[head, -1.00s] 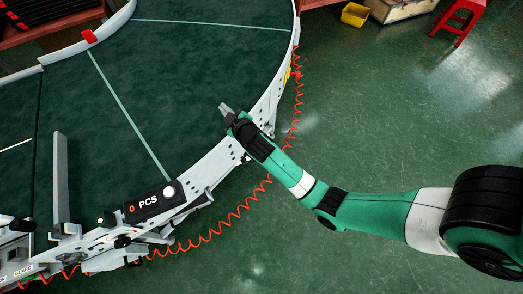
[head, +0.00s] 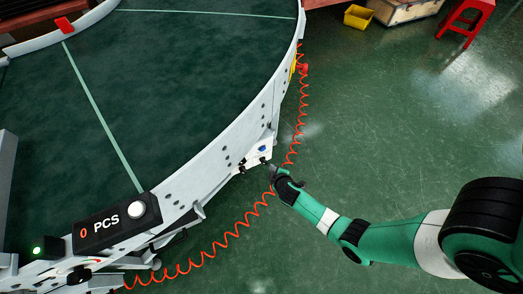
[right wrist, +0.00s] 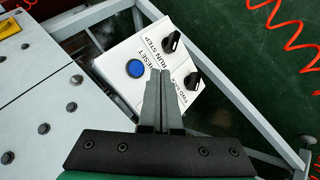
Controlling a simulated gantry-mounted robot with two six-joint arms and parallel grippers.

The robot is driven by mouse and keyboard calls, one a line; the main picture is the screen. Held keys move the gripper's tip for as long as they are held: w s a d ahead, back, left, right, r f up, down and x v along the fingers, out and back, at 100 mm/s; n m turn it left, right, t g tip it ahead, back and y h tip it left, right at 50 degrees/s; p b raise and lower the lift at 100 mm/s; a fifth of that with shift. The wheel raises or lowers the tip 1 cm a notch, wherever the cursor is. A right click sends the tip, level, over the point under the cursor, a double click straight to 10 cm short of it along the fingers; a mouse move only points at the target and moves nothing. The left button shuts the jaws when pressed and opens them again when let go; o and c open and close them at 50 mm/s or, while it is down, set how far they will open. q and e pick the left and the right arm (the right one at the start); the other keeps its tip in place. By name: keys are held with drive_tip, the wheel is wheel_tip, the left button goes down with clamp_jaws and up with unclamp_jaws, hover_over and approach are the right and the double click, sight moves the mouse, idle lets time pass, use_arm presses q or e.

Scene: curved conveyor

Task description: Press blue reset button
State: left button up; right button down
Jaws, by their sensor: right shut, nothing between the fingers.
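The blue reset button (right wrist: 135,68) sits on a white control box (right wrist: 118,60), next to the printed word RESET, in the right wrist view. In the head view the small blue button (head: 262,149) shows on the box at the conveyor's outer edge. My right gripper (right wrist: 161,74) is shut and empty. Its fingertips appear just right of the button in the wrist view; I cannot tell whether they touch the box. In the head view my right gripper (head: 270,168) is just below the box. My left gripper is not in view.
Two black knobs (right wrist: 171,41) (right wrist: 193,81) stick out of the box beside the fingers. The conveyor's pale side rail (head: 222,160) runs behind it. A coiled orange cable (head: 238,228) hangs close to the gripper.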

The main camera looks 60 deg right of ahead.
sight(263, 149)
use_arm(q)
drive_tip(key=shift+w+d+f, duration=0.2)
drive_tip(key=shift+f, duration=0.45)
use_arm(e)
drive_tip(key=f, duration=0.1)
drive_tip(key=s+f, duration=0.1)
drive_tip(key=shift+s+d+f, duration=0.1)
drive_tip(key=shift+s+f, duration=0.1)
drive_tip(key=shift+f, duration=0.2)
use_arm(q)
drive_tip(key=shift+b, duration=0.3)
use_arm(e)
drive_tip(key=shift+w, duration=0.1)
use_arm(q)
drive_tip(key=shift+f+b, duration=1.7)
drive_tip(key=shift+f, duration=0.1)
use_arm(e)
drive_tip(key=w+d, duration=0.5)
drive_tip(key=w, duration=0.1)
drive_tip(key=shift+w+d, duration=0.2)
drive_tip(key=shift+w, duration=0.2)
